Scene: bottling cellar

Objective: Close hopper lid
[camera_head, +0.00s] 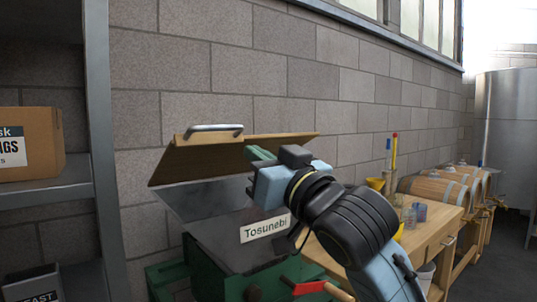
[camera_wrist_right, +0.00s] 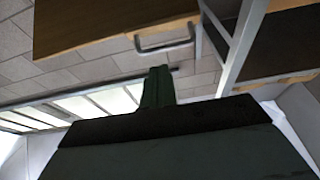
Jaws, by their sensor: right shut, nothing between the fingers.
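The hopper lid (camera_head: 180,163) is a wooden board standing open, tilted above the metal hopper (camera_head: 190,200). A metal bar handle (camera_head: 214,129) sits at its upper edge. In the right wrist view the wooden lid (camera_wrist_right: 95,22) and its handle (camera_wrist_right: 165,44) show beyond the fingers. My right gripper (camera_head: 258,153) is shut and empty, in front of the lid and to the right of the handle. Its closed green fingers (camera_wrist_right: 157,85) point toward the handle side; I cannot tell whether they touch the lid. My left gripper is not in view.
The hopper carries a "Tosunebi" label (camera_head: 265,228) above a green body (camera_head: 230,284) with a red-handled part (camera_head: 308,288). A metal shelf (camera_head: 50,194) with a cardboard box (camera_head: 32,143) stands left. A wooden bench (camera_head: 440,220) and barrels (camera_head: 437,187) stand right.

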